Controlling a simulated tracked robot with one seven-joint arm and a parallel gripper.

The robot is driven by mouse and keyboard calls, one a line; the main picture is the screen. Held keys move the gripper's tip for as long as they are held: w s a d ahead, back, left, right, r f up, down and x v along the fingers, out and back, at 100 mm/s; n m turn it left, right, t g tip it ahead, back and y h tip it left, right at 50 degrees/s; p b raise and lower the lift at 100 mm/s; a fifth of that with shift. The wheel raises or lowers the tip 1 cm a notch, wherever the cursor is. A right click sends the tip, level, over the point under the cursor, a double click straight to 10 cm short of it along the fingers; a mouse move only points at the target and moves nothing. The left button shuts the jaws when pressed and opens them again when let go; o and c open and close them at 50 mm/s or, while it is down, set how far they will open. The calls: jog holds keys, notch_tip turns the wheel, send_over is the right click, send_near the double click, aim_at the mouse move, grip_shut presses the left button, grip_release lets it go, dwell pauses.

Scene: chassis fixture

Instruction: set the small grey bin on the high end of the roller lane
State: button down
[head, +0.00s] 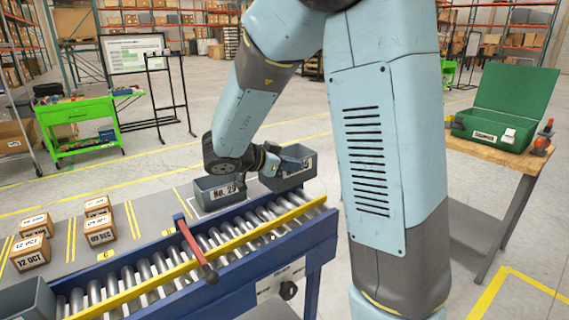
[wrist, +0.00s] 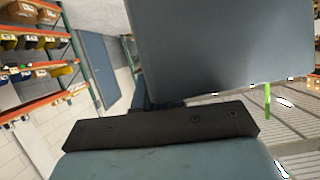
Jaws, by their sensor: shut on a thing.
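My gripper (head: 280,164) is shut on a small grey bin (head: 289,179) with a white label, partly hidden behind the fingers. The bin looks upright at the right end of the roller lane (head: 240,223). I cannot tell whether it touches the rollers. The lane has metal rollers, a blue frame and a yellow rail. Its slope is hard to read.
A second grey bin (head: 217,193), marked No. 29, stands left of the held one, under my wrist. A red lever (head: 197,250) crosses the lane. Another grey bin (head: 27,299) is at the lower left. Several cartons (head: 98,228) stand on the grey surface.

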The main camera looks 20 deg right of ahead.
aim_at(302, 182)
jog(key=shift+a, duration=0.4)
jog(key=shift+d+f, duration=0.15)
jog(key=shift+f, duration=2.2)
jog(key=shift+d+f, duration=0.1)
jog(key=shift+f, duration=2.2)
jog(key=c, duration=1.6)
grip_release()
jog(key=shift+o, duration=0.2)
jog(key=shift+r, duration=2.25)
jog(key=shift+o, duration=0.2)
